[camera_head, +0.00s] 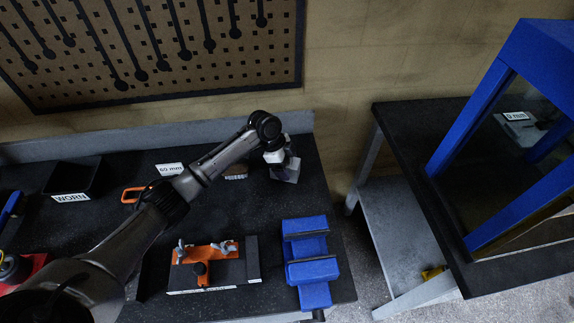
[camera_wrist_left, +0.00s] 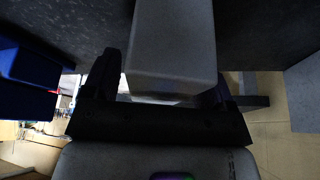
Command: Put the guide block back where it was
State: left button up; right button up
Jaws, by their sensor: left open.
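A pale grey block (camera_head: 288,173), which I take to be the guide block, is at the back right of the black bench, under my left gripper (camera_head: 281,160). In the left wrist view the block (camera_wrist_left: 172,45) lies between the two dark fingers of my left gripper, which is open. I cannot tell whether a finger touches it, or whether it rests on the bench. The gripper partly hides it in the head view. My right gripper is not in view.
An orange clamp fixture (camera_head: 206,252) on a dark base and a blue vice (camera_head: 309,262) stand at the bench front. A brush (camera_head: 236,172), a "60 mm" label (camera_head: 169,169) and a "WORN" tray (camera_head: 72,178) lie behind. A blue-framed press (camera_head: 468,118) stands on another table.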

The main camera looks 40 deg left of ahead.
pick_arm(q)
jog(key=p+v, duration=0.1)
jog(key=v, duration=1)
jog(key=shift+s+a+r, duration=0.1)
jog(key=shift+r, duration=0.25)
